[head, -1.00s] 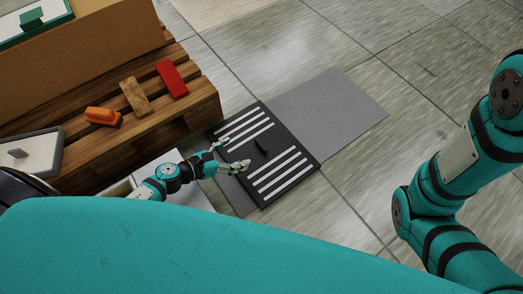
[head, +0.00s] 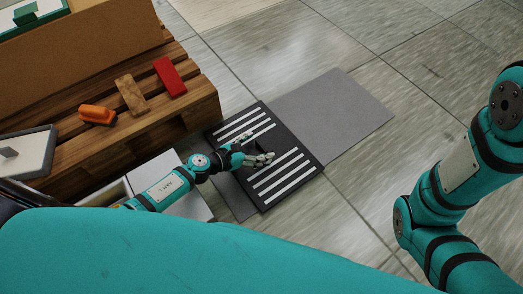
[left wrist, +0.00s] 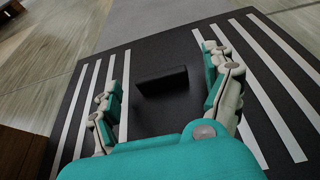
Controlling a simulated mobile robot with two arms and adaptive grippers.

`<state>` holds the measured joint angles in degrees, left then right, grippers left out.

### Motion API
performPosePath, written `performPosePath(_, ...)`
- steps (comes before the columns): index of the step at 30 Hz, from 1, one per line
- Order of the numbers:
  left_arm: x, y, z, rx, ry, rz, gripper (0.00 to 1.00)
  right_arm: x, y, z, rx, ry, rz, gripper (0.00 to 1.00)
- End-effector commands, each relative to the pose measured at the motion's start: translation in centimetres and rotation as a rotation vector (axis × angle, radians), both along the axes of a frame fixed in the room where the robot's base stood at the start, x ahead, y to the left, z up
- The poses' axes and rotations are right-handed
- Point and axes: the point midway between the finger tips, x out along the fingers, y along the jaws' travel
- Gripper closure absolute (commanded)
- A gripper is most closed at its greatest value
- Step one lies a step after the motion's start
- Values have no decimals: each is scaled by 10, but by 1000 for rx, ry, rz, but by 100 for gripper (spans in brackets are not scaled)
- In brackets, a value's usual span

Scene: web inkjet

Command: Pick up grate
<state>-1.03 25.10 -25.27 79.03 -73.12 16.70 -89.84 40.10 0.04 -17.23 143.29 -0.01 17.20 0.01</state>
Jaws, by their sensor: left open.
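The grate (head: 297,193) is a black slab with white stripes in two groups, lying flat on the floor below the pallet's edge. A dark upright handle stands at its middle; it shows clearly in the left wrist view (left wrist: 162,81). My left gripper (head: 262,147) is over the middle of the grate, its fingers near the handle. In the left wrist view the left gripper (left wrist: 168,85) is open, with one finger on each side of the handle and apart from it. In the head view the gripper partly hides the handle. My right gripper is out of view.
A grey mat (head: 335,112) lies on the tiled floor beyond the grate. A wooden pallet (head: 190,88) at the left carries a red block (head: 170,77), a brown block (head: 131,95), an orange piece (head: 97,115) and a large cardboard box (head: 100,50). Floor to the right is clear.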

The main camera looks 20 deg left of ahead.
Motion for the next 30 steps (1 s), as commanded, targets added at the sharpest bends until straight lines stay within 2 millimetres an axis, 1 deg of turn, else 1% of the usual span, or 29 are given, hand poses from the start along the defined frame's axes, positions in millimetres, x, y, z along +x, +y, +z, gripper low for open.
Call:
performPosePath(1, 0, 0, 0, 0, 0, 0, 18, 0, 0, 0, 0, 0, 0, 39)
performPosePath(2, 0, 0, 0, 0, 0, 0, 22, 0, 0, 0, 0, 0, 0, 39)
performPosePath(19, 0, 0, 0, 0, 0, 0, 96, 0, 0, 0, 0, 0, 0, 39)
performPosePath(26, 0, 0, 3, -2, -2, 0, 97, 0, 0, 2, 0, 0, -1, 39)
performPosePath(29, 1, 0, 12, -1, -3, 0, 97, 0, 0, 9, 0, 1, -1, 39)
performPosePath(30, 1, 0, 18, -1, -3, 0, 97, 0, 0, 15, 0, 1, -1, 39)
